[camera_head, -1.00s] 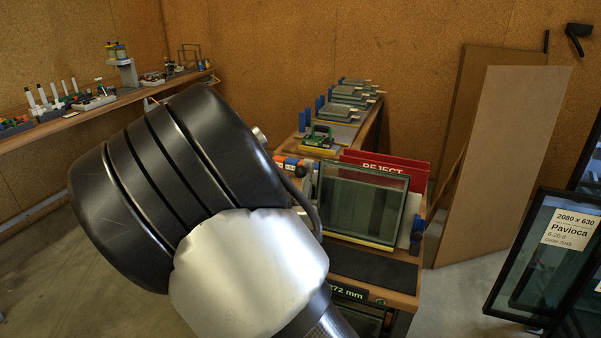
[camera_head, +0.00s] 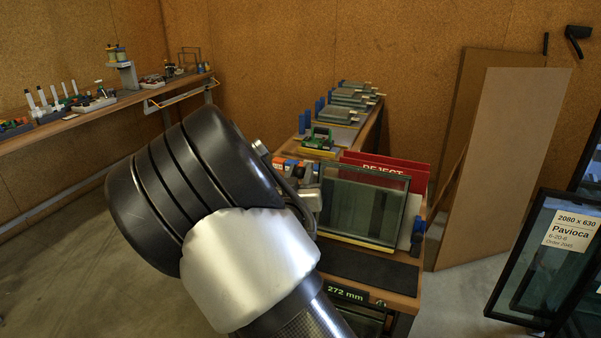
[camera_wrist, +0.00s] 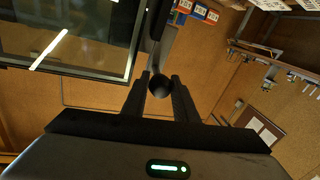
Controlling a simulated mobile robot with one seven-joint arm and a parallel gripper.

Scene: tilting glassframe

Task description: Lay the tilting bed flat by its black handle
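The tilting bed (camera_head: 352,240) holds a dark-framed glass pane (camera_head: 350,205) that leans up steeply on the cart, right of my arm in the head view. The glass and its frame (camera_wrist: 132,50) also show at the upper left of the wrist view. In the wrist view the black handle (camera_wrist: 160,87) shows its round end between my two fingers. My gripper (camera_wrist: 160,80) has a finger close against each side of it, with no clear gap. In the head view my arm hides most of the gripper and the handle.
A red REJECT board (camera_head: 390,168) stands behind the glass. A dark mat (camera_head: 370,270) and a 272 mm display (camera_head: 347,294) are at the cart's front. A brown panel (camera_head: 500,165) and framed panes (camera_head: 545,260) stand at the right. A tool bench (camera_head: 90,108) runs along the left wall.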

